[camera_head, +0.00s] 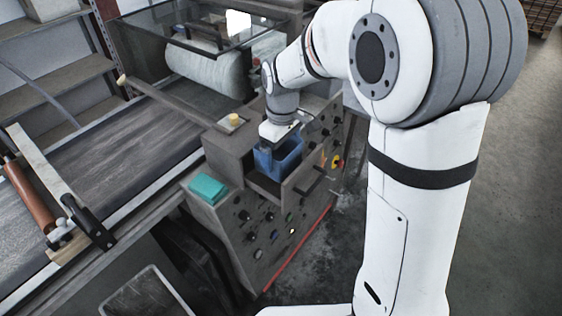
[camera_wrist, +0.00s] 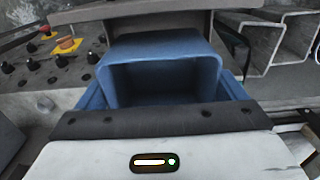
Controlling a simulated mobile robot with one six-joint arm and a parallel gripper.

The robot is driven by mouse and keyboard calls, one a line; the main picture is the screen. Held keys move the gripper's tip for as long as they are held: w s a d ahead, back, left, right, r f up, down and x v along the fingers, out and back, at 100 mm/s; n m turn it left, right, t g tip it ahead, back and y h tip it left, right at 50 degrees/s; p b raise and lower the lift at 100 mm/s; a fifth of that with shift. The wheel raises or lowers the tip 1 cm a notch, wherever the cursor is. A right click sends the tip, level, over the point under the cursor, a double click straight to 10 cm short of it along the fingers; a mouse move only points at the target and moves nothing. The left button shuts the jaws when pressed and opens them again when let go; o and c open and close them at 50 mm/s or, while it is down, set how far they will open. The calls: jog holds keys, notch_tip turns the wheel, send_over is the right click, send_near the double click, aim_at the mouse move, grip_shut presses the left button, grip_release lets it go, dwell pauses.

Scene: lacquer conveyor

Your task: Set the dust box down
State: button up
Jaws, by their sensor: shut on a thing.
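The blue dust box (camera_head: 279,157) is an open-topped box at the control cabinet, in or just above an open drawer-like recess (camera_head: 263,185). My gripper (camera_head: 278,135) is over the box from above and is shut on it. In the wrist view the dust box (camera_wrist: 160,60) fills the middle, its hollow inside facing the camera. The fingertips are hidden behind the gripper body. I cannot tell whether the underside of the box touches the recess floor.
The control cabinet (camera_head: 240,228) carries knobs and a yellow-red switch (camera_head: 337,161). A teal block (camera_head: 207,189) lies on its top left. A conveyor belt (camera_head: 110,150) runs at left. A glass-topped housing with a pale roller (camera_head: 205,70) stands behind. Floor at right is clear.

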jog(key=shift+f, duration=2.3)
jog(key=o, duration=0.7)
jog(key=shift+f, duration=0.15)
jog(key=shift+o, duration=0.2)
notch_tip(320, 180, up, 12)
jog(key=s+d+m+t, duration=0.2)
jog(key=s+d+m, duration=0.8)
jog(key=s+d, duration=0.4)
jog(key=s, duration=0.5)
jog(key=shift+m+t, duration=0.3)
jog(key=shift+t, duration=0.1)
